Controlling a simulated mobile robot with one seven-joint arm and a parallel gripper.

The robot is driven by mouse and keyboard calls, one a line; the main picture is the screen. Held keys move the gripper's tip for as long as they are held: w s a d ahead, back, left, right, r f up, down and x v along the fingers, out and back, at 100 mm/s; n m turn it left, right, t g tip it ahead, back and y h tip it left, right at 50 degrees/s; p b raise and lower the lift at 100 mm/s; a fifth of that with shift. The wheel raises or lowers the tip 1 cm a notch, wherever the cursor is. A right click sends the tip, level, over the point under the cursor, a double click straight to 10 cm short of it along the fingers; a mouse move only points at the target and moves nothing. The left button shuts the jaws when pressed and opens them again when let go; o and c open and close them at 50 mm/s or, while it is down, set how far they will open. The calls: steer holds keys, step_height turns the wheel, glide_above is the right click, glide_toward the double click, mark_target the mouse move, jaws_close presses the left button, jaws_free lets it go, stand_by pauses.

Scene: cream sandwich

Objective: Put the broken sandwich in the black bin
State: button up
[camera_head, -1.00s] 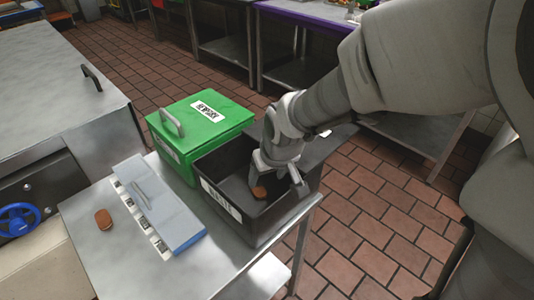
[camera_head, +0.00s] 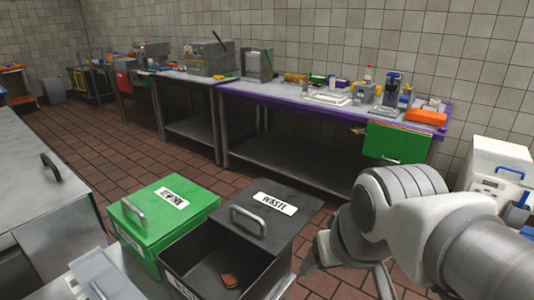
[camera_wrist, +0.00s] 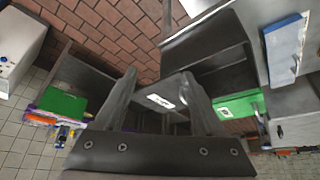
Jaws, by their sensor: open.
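The black bin (camera_head: 184,262) marked WASTE stands open at the lower middle of the head view, with its labelled lid (camera_head: 275,203) folded back. The brown broken sandwich (camera_head: 230,281) lies on the bin's floor. My gripper (camera_head: 345,275) is to the right of the bin, outside it, open and apart from the sandwich. In the wrist view the fingers (camera_wrist: 160,78) are spread with nothing held between them. The lid's label shows beyond them. I cannot make out the sandwich in the wrist view.
A green lidded box (camera_head: 165,215) stands left of the bin. A grey-blue tray (camera_head: 105,283) is on the steel table, mostly cut off. A long purple-edged bench (camera_head: 330,104) with several items stands at the back. Tiled floor lies between.

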steer(key=s, duration=0.1)
steer(key=d, duration=0.1)
steer(key=s, duration=0.1)
steer(key=shift+s+d+r+m, duration=0.25)
steer(key=shift+s+r+m, duration=0.1)
steer(key=shift+m, duration=0.05)
step_height(320, 180, up, 9)
steer(key=p, duration=0.9)
steer(key=shift+r, duration=0.15)
steer(key=shift+c, duration=0.2)
